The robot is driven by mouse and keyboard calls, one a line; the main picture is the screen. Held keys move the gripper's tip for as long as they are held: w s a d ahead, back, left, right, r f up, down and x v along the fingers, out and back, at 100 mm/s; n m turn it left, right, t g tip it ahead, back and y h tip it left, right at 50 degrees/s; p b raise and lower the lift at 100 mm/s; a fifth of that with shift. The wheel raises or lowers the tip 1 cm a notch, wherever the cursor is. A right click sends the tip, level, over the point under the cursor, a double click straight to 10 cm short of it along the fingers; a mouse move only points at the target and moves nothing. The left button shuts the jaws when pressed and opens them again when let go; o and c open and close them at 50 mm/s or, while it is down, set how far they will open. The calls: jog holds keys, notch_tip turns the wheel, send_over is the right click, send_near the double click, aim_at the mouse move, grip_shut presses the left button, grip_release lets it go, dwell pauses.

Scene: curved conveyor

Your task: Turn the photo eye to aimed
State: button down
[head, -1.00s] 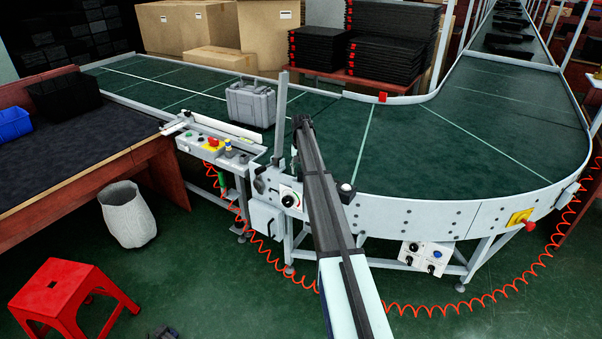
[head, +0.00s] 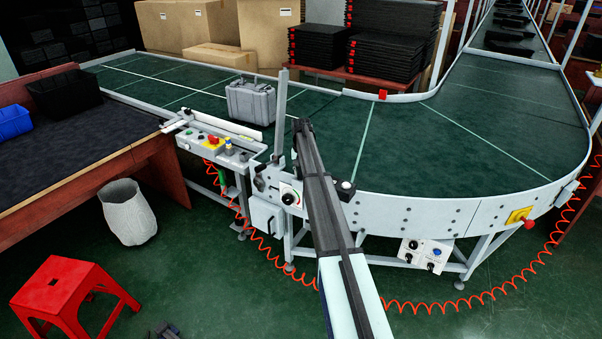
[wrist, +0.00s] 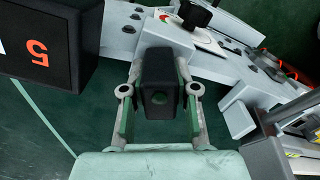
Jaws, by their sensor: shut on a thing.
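In the head view my arm runs up to the rail, and I cannot make out the photo eye or the fingertips there.
A black dial (head: 290,196) on a white plate is on the rail close by. A thin upright post (head: 280,110) and a control panel (head: 215,145) stand to the left. A grey case (head: 250,103) rests on the green belt (head: 440,150). A black box marked 5 (wrist: 45,45) is near the gripper.

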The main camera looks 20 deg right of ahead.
jog(key=m+b, duration=0.1)
jog(key=m, duration=0.3)
jog(key=shift+m, duration=0.3)
jog(key=c, duration=0.9)
grip_release()
notch_tip(320, 180, up, 12)
jog(key=shift+f, duration=0.1)
